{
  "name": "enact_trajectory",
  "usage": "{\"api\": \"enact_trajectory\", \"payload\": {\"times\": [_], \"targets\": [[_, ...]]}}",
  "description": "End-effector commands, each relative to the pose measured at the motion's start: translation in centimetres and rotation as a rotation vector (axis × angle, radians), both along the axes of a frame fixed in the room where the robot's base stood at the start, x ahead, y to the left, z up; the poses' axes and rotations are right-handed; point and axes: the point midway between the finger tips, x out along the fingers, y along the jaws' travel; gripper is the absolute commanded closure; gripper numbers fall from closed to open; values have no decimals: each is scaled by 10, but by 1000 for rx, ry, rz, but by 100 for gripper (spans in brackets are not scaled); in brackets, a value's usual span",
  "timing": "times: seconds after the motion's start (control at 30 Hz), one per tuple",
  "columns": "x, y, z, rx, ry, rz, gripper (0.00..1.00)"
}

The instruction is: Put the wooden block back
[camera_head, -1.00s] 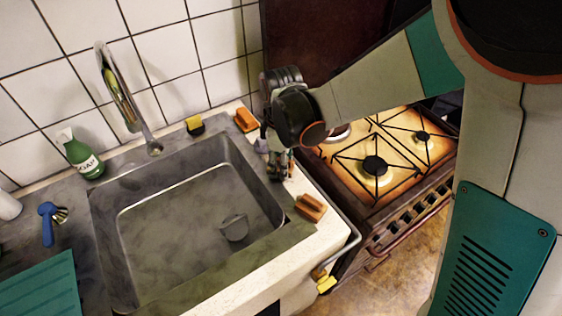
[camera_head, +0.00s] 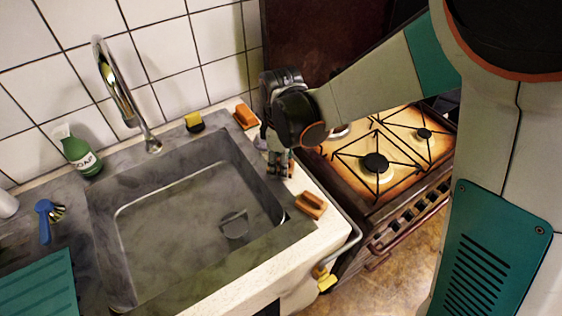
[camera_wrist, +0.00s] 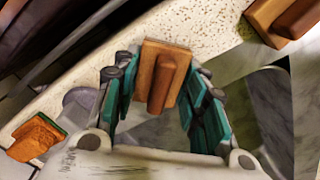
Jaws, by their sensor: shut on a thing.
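A wooden block (camera_wrist: 149,57) with a raised grip is between the green-padded fingers of my gripper (camera_wrist: 160,84) in the wrist view. My gripper is shut on it. In the head view my gripper (camera_head: 279,165) points down at the counter strip between sink and cooker; it mostly hides the held block there. I cannot tell whether the block touches the counter. A similar wooden block (camera_head: 311,205) lies nearer on the counter and shows at the upper right of the wrist view (camera_wrist: 285,20).
The sink (camera_head: 190,235) is left of my gripper, with a tall tap (camera_head: 120,90) behind it. The cooker (camera_head: 378,163) is on the right. A yellow sponge (camera_head: 194,122) and green soap bottle (camera_head: 80,152) stand along the back.

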Motion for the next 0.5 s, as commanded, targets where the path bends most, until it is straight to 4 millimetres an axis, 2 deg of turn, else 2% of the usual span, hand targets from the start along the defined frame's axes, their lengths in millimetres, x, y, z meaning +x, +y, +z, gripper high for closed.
{"api": "enact_trajectory", "payload": {"times": [0.1, 0.13, 0.23, 0.5], "targets": [[0, 0, 0, 0, 0, 0, 86], [0, 0, 0, 0, 0, 0, 58], [0, 0, 0, 0, 0, 0, 37], [0, 0, 0, 0, 0, 0, 37]]}}
